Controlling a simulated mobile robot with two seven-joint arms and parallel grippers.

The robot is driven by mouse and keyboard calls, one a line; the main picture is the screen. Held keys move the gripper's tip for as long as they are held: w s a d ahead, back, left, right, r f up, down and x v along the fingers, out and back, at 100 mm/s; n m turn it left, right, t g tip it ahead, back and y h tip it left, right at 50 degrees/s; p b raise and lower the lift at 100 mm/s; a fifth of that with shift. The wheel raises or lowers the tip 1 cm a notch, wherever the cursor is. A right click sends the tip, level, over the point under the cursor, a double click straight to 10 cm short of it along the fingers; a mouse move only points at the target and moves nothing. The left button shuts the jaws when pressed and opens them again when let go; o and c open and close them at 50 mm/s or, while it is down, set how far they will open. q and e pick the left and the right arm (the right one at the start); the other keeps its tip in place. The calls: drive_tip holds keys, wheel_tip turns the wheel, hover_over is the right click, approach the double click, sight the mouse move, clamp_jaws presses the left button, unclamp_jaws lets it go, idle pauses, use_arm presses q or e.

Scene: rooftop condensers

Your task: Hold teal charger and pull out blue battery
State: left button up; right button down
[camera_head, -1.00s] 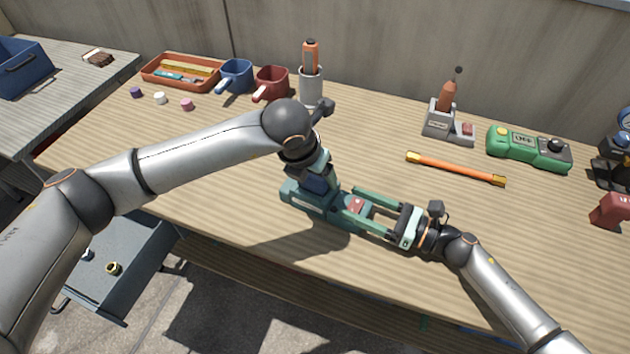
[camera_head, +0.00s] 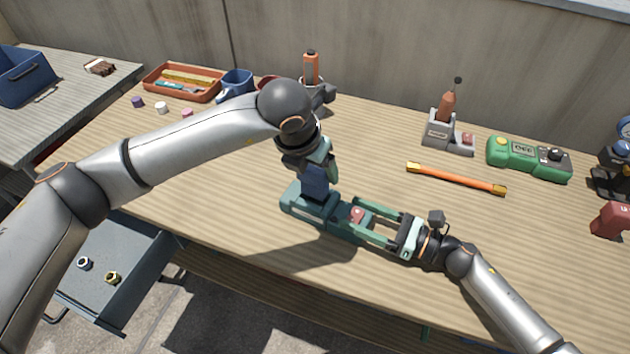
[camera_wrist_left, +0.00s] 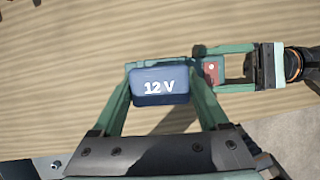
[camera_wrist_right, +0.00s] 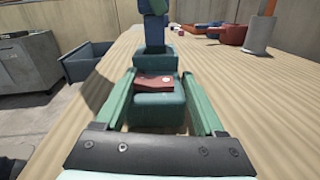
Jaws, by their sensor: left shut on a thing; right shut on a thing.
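The teal charger (camera_head: 294,205) lies on the bench, with a red patch (camera_head: 357,213) on its right part. My right gripper (camera_head: 352,217) is shut around that right part, from the right; the right wrist view shows the charger (camera_wrist_right: 158,103) between its fingers. The blue battery (camera_head: 314,185) stands upright above the charger's left part, much of it showing. My left gripper (camera_head: 317,165) is shut on the battery's upper part from above. In the left wrist view the battery (camera_wrist_left: 160,88) shows its "12 V" face between the fingers. Whether its lower end is still in the slot is unclear.
An orange rod (camera_head: 456,178) lies behind my right gripper. A green device (camera_head: 528,158) and a grey stand (camera_head: 446,136) are at the back right. An orange tray (camera_head: 182,82), blue mug (camera_head: 236,84) and grey cup (camera_head: 310,92) line the back left. An open drawer (camera_head: 128,275) sits below the front.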

use_arm(q)
wheel_tip(320, 180, up, 6)
drive_tip(key=shift+f, duration=0.25)
use_arm(e)
drive_tip(key=shift+f, duration=0.1)
unclamp_jaws()
use_arm(q)
drive_tip(key=shift+f+b, duration=0.6)
drive_tip(key=shift+f, duration=0.05)
use_arm(e)
drive_tip(key=v, duration=0.9)
